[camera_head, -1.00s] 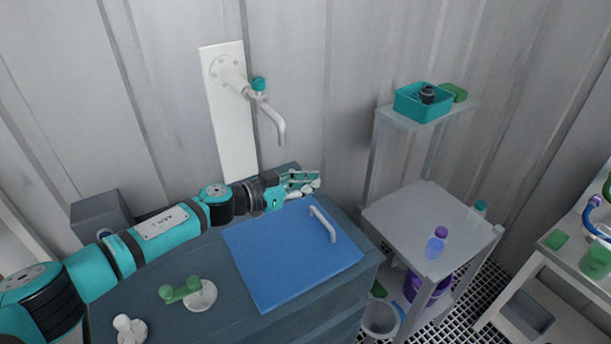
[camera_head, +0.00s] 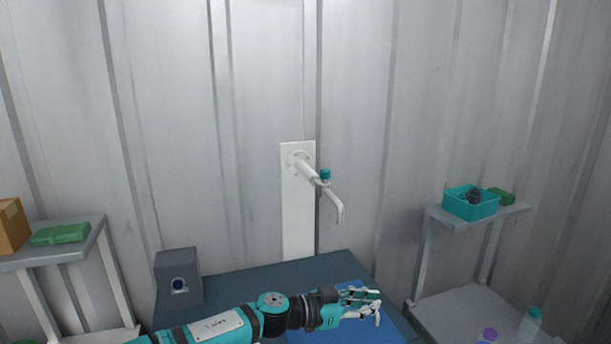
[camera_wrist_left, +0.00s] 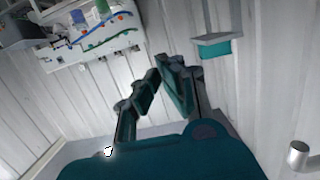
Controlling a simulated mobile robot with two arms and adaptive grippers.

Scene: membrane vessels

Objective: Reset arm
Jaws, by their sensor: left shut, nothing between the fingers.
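My left arm comes in from the lower left in the head view, stretched low over the dark counter. My left gripper (camera_head: 372,299) is in front of the blue lid or board (camera_head: 335,330) on the counter, below the tap. It holds nothing. In the left wrist view its fingers (camera_wrist_left: 165,78) are close together and point toward the far wall and shelving. My right gripper is in neither view.
A white wall tap (camera_head: 325,186) stands behind the counter (camera_head: 265,278). A grey box (camera_head: 179,278) sits at its back left. A shelf at right carries a teal bin (camera_head: 470,203). Bottles (camera_head: 530,322) stand lower. A left shelf holds a green item (camera_head: 60,235) and an orange box (camera_head: 10,226).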

